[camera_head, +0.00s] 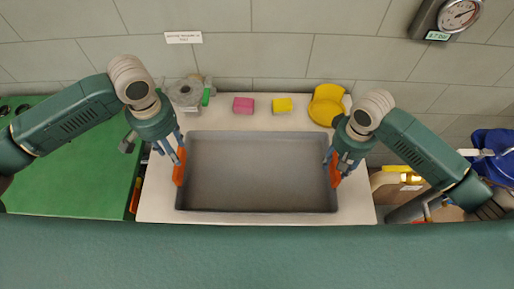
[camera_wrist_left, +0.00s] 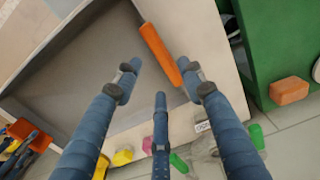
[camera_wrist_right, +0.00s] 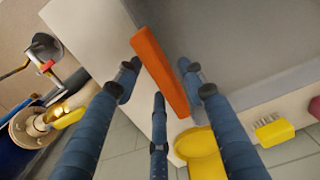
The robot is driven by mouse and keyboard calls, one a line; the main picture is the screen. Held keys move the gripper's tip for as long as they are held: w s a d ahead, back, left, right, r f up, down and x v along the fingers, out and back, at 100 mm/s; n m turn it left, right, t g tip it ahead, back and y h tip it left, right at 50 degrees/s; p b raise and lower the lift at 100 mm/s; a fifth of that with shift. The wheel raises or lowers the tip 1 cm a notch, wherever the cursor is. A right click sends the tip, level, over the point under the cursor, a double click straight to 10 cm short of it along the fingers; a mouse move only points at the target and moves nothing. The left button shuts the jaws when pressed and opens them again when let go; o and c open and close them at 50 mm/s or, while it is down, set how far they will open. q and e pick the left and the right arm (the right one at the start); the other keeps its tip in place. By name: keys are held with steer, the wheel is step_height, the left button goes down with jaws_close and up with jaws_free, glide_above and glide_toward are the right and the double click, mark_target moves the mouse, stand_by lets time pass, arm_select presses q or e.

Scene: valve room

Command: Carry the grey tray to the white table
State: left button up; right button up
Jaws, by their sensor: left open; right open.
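The grey tray (camera_head: 262,172) is a shallow rectangular tray on a pale tabletop (camera_head: 157,200), with an orange handle on each short side. It looks empty. My left gripper (camera_head: 173,160) is open at the tray's left side, by the left orange handle (camera_head: 180,166). In the left wrist view that handle (camera_wrist_left: 161,54) lies between the open fingers. My right gripper (camera_head: 337,165) is open at the right side, by the right orange handle (camera_head: 334,170). In the right wrist view that handle (camera_wrist_right: 160,70) shows between the fingertips. I cannot tell whether any finger touches a handle.
A green table (camera_head: 75,165) is at left. Pipes and a blue object (camera_head: 492,143) are at right. A tiled wall closes the back.

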arm_select(q)
steer(key=shift+r, duration=1)
arm_select(e)
steer(key=shift+r, duration=0.25)
step_height(320, 180, up, 12)
steer(key=shift+f, duration=0.2)
arm_select(q)
steer(key=shift+s, duration=0.1)
arm_select(e)
steer(key=shift+f, duration=0.1)
